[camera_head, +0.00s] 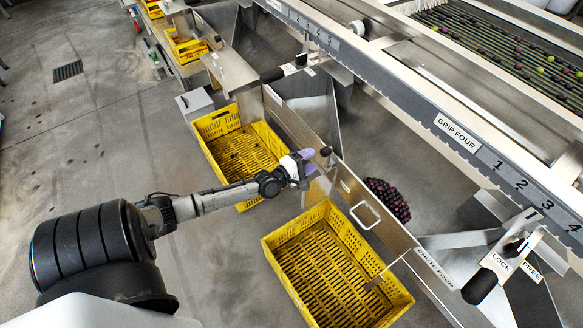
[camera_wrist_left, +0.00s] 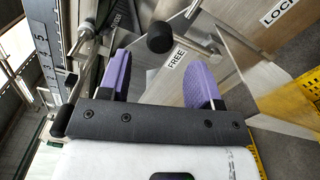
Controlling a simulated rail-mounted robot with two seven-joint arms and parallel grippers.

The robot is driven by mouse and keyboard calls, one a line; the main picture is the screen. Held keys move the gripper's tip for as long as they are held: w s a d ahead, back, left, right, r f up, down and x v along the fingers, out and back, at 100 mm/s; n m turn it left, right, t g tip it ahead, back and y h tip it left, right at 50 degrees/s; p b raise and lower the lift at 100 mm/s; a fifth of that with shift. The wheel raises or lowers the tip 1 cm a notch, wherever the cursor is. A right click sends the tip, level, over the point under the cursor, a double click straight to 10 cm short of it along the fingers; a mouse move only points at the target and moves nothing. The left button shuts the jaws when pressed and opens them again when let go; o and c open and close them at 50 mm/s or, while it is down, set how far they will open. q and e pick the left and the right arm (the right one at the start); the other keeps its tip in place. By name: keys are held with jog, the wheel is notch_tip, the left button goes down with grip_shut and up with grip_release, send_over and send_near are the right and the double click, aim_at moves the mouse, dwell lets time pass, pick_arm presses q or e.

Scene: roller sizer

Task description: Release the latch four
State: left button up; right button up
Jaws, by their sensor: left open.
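Latch four most likely is the latch at the right of the head view, with a black handle (camera_head: 478,288) and a plate marked LOCK and FREE (camera_head: 500,262). The handle lies toward the lower left, on the LOCK side. My left gripper (camera_head: 308,162) is open and empty, well to the left of that latch, close to a small black knob (camera_head: 325,151). In the left wrist view the purple fingers (camera_wrist_left: 162,75) stand apart. A black round knob (camera_wrist_left: 160,37) shows beyond them, with a FREE label (camera_wrist_left: 175,62) and a LOCK label (camera_wrist_left: 278,12). My right gripper is out of view.
A yellow crate (camera_head: 270,243) stands below the CHUTE FOUR panel (camera_head: 433,267); another yellow crate (camera_head: 200,130) is behind my gripper. A metal loop handle (camera_head: 365,214) sticks out from the panel. Dark fruit (camera_head: 388,198) lies behind it. The left floor is clear.

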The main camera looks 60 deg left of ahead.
pick_arm(q)
jog(key=s+p, duration=0.1)
jog(key=s, duration=0.7)
jog(key=shift+d, duration=0.3)
dwell(0.3)
